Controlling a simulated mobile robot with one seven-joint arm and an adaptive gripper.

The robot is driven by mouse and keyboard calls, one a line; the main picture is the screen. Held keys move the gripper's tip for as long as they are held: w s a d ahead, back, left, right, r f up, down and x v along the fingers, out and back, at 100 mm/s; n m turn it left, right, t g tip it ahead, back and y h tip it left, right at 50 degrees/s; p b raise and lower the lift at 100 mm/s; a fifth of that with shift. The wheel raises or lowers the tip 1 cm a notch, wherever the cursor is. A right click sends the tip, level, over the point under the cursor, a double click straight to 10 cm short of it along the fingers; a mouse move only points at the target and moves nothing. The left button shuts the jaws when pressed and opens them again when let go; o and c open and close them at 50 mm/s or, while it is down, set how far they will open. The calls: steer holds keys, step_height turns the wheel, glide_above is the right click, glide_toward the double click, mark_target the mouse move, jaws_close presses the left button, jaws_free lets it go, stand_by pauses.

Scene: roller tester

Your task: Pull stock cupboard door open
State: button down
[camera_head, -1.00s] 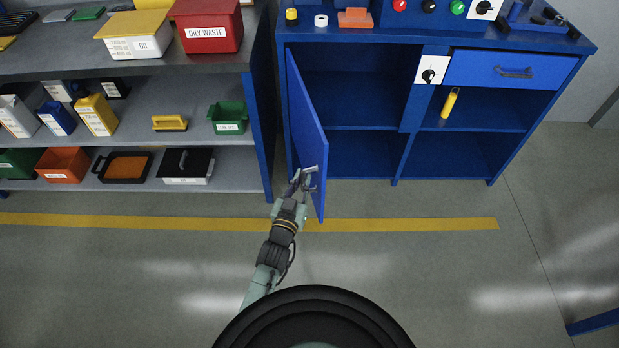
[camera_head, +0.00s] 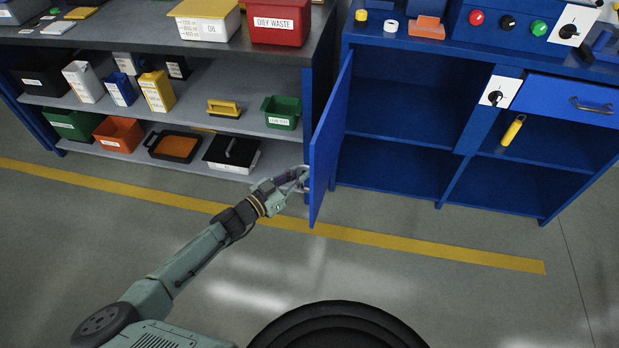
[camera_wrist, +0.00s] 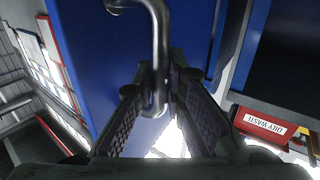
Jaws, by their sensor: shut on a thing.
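The stock cupboard door (camera_head: 330,138) is a blue panel hinged at the left of the blue cabinet. It stands swung well out from the cabinet front, and the cupboard interior (camera_head: 400,115) shows empty. My gripper (camera_head: 300,180) is at the door's lower outer edge, on its left side. In the wrist view the bent grey metal handle (camera_wrist: 160,50) runs down between the two ridged fingers of my gripper (camera_wrist: 157,105), which are closed around its end. The door panel also fills the middle of the wrist view (camera_wrist: 100,60).
Left of the door stands a shelf unit (camera_head: 200,137) with bins and boxes; its right end is close to the door. A drawer (camera_head: 560,100) and a yellow-handled item (camera_head: 512,130) are at the cabinet's right. The floor in front is clear.

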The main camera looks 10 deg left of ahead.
steer(key=shift+w+a+r+h, duration=0.2)
steer(key=shift+w+r+h, duration=0.1)
steer(key=shift+r, duration=0.3)
steer(key=c, duration=1.9)
jaws_free()
steer(key=shift+s, duration=0.15)
steer(key=shift+o, duration=1.3)
steer(key=shift+f, duration=0.2)
steer(key=v, duration=1.2)
steer(key=shift+r, duration=0.1)
